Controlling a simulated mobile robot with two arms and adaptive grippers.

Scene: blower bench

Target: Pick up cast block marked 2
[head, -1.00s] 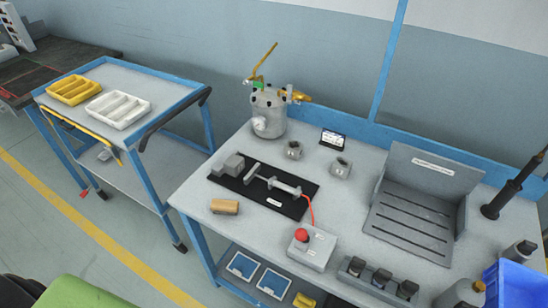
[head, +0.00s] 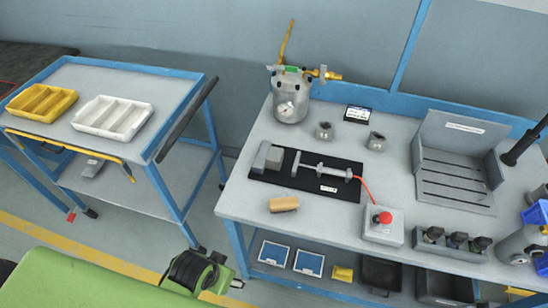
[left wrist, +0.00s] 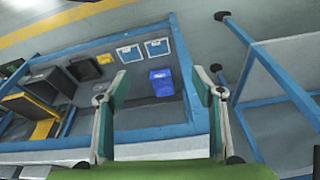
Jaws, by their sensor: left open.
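Two small grey cast blocks with dark openings stand on the bench in the head view, a left one (head: 325,131) and a right one (head: 376,142). They sit behind the black mat (head: 345,190), apart from each other. Their markings are too small to read, so I cannot tell which is marked 2. My green left arm enters at the bottom left of the head view, in front of the bench and away from both blocks. In the left wrist view my left gripper (left wrist: 160,78) is open and empty, with its fingers wide apart. My right gripper is not in view.
A pressure pot (head: 290,100) stands left of the blocks and a slotted grey fixture (head: 455,185) right. A red-button box (head: 383,228) and a tan block (head: 284,204) lie nearer the front. A cart with yellow (head: 42,102) and white (head: 112,118) trays stands left.

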